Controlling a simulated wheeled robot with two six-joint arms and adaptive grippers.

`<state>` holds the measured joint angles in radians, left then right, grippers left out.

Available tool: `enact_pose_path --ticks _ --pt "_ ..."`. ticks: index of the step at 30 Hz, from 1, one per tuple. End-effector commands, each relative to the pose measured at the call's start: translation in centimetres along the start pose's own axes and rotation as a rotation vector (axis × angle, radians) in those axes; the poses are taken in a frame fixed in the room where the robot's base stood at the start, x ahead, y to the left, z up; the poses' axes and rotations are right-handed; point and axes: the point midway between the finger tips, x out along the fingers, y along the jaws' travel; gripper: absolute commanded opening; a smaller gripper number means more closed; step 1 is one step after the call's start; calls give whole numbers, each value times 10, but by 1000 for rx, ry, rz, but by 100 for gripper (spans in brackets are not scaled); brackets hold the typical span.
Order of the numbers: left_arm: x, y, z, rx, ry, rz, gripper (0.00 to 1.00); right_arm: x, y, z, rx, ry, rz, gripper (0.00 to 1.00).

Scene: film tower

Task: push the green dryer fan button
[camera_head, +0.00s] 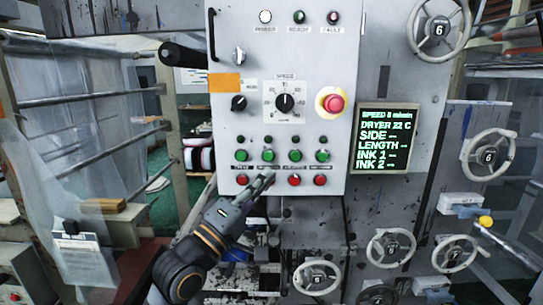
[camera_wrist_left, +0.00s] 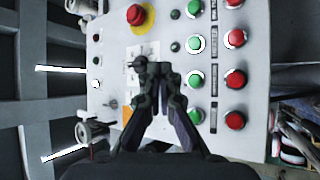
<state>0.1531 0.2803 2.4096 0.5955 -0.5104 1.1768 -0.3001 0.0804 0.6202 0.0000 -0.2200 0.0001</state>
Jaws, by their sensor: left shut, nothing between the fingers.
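A row of several green buttons crosses the lower part of the grey control panel (camera_head: 225,120). They include a far-left one (camera_head: 241,155), a second from the left (camera_head: 268,155) and a far-right one (camera_head: 322,155). The small labels under them are too blurred to read, so I cannot tell which is the dryer fan. My left gripper (camera_head: 266,183) is shut and empty, just below the second green button in the head view, hiding the red button there. In the left wrist view the shut fingertips (camera_wrist_left: 158,68) appear beside the green buttons (camera_wrist_left: 195,80). I cannot see contact. My right gripper is not in view.
Red buttons (camera_head: 294,180) line the row below. A red emergency button (camera_head: 333,103) on a yellow ring and a speed dial (camera_head: 285,103) sit above. A green-text display (camera_head: 388,137) is at right. Handwheels (camera_head: 390,247) stand below and right.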

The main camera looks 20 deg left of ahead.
Motion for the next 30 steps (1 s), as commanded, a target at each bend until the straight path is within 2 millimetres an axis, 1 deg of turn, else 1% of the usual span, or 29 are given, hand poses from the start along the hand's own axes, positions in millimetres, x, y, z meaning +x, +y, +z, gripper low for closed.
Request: enact_pose_path --ticks 11,14,24,30 --pt "3 -4 -2 1 1 -1 0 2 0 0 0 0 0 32" --pt "9 -10 -7 1 0 -1 0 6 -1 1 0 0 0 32" --pt "43 -34 -32 1 2 1 0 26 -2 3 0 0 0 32" --pt "57 -43 -42 1 2 -1 0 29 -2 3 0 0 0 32"
